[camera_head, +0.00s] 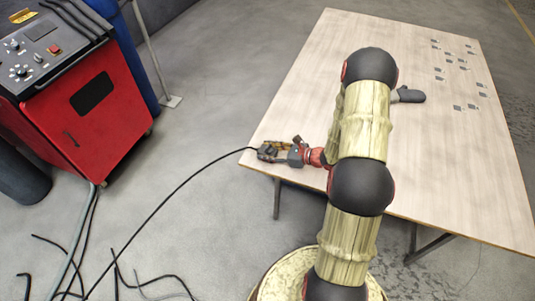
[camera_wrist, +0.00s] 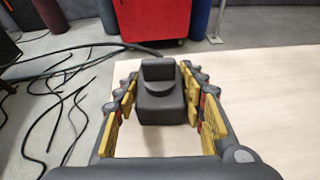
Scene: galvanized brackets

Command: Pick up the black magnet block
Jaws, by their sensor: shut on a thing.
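The black magnet block (camera_head: 266,149) is at the table's near left corner, with a black cable running off to the left. In the wrist view, the dark block (camera_wrist: 160,103), with a rounded upright part on top, sits between the yellow-padded fingers. My gripper (camera_head: 279,152) is shut on it, low over the table; the wrist view shows its fingers (camera_wrist: 163,88) on both sides of the block. I cannot tell whether the block's underside touches the table.
The pale wooden table (camera_head: 300,85) is mostly clear. Several small grey brackets (camera_head: 462,62) lie at its far right, and a dark grey object (camera_head: 411,95) lies partly behind my arm. A red machine (camera_head: 80,95) stands on the floor at left, with loose cables (camera_head: 130,280) near it.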

